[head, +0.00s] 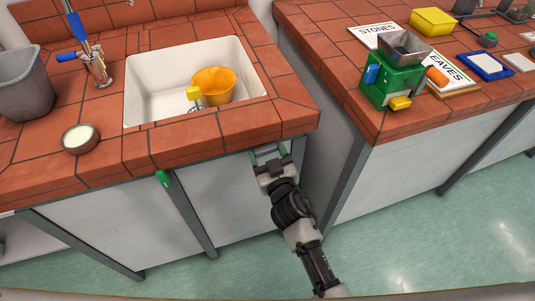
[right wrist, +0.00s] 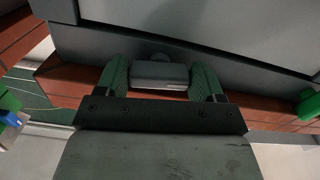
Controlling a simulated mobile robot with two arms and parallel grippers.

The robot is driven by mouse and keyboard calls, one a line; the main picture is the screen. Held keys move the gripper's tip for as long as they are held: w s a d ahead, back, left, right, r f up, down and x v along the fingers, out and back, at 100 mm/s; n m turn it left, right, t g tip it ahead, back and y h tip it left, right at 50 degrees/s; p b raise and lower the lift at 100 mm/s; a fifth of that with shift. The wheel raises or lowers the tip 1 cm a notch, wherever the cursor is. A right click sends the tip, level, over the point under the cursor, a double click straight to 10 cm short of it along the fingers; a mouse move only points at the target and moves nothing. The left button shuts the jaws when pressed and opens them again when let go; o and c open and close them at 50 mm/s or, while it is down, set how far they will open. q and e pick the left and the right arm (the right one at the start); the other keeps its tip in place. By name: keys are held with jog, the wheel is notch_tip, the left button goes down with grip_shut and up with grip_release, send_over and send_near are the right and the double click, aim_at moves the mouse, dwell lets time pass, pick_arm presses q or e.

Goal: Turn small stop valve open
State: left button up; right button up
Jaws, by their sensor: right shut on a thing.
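My right gripper (head: 268,153) reaches up to the front edge of the sink bench, at its right part. In the right wrist view the green-padded fingers of my right gripper (right wrist: 160,74) are shut on a small grey rounded piece (right wrist: 160,75). This piece sits against the grey bench frame; I cannot tell whether it is the small stop valve. A green knob-like part (head: 162,178) hangs under the bench edge to the left, apart from the gripper. A green part also shows at the right of the right wrist view (right wrist: 309,106). My left gripper is not in view.
The white sink (head: 140,85) holds an orange bowl (head: 213,84). A blue-handled tap (head: 95,62), a grey bin (head: 27,88) and a small round dish (head: 80,139) stand left. A green machine (head: 392,84) stands on the right bench (head: 350,105). A gap separates the benches.

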jog(key=shift+n, duration=0.6)
jog(key=o, duration=0.9)
jog(key=shift+o, duration=0.2)
jog(key=v, duration=1)
jog(key=shift+s+d, duration=0.15)
jog(key=shift+s, duration=0.25)
